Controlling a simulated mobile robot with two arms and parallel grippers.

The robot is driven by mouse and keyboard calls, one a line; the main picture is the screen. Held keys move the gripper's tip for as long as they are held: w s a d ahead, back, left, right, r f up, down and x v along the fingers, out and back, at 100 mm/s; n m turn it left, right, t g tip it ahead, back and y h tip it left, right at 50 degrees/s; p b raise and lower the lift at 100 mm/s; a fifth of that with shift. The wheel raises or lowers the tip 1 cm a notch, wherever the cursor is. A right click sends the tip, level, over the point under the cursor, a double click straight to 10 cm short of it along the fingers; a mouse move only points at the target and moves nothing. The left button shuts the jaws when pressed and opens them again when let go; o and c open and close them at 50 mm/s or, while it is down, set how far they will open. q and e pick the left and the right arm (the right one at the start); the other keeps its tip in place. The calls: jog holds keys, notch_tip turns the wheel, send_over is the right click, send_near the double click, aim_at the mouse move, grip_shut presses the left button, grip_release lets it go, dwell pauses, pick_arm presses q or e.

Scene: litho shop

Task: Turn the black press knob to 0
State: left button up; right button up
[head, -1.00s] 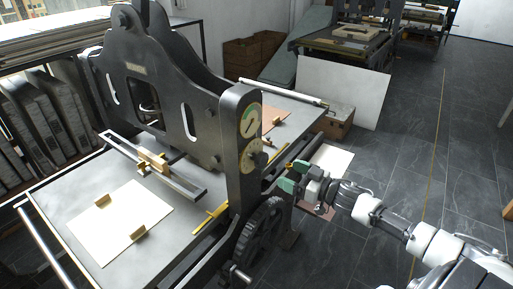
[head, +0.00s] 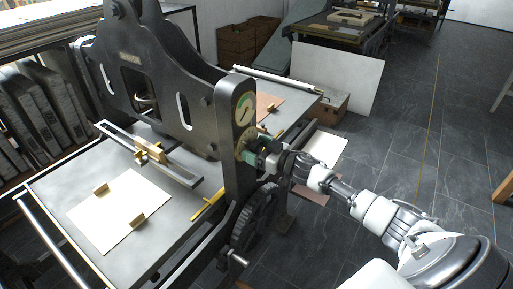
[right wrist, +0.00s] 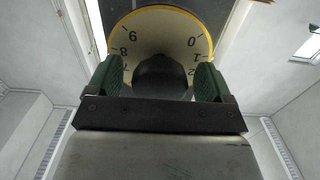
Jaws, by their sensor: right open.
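The black press knob (right wrist: 163,78) shows in the right wrist view, in front of a pale round dial (right wrist: 160,32) with a yellow rim. The numbers 9, 8 and 7 are on the dial's left, and 0, 1 and 2 on its right. My right gripper (right wrist: 158,72) is open, with one green-padded finger on each side of the knob. Contact with the knob is not clear. In the head view the right gripper (head: 254,153) is at the press's dark upright (head: 239,178) and hides most of the knob and dial. My left gripper is not in view.
A round gauge (head: 244,107) with a needle sits above the knob on the upright. A toothed wheel (head: 254,222) with a crank is below. The press bed (head: 60,190) carries a paper sheet (head: 120,212). Dark floor at the right is free.

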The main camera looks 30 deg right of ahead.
jog(key=shift+c, duration=0.2)
jog(key=c, duration=0.9)
jog(key=shift+n, duration=0.4)
jog(key=n, duration=0.3)
jog(key=shift+n+b, duration=0.4)
jog(key=n+b, duration=0.1)
jog(key=n, duration=0.3)
jog(key=shift+n, duration=0.3)
jog(key=n+b, duration=0.1)
jog(key=n, duration=0.3)
jog(key=shift+d+b, duration=0.1)
jog(key=shift+b, duration=0.3)
jog(key=n+b, duration=0.1)
jog(key=n, duration=0.3)
jog(key=shift+n+b, duration=0.3)
jog(key=shift+b, duration=0.05)
jog(key=shift+r+n, duration=0.1)
jog(key=shift+n, duration=0.2)
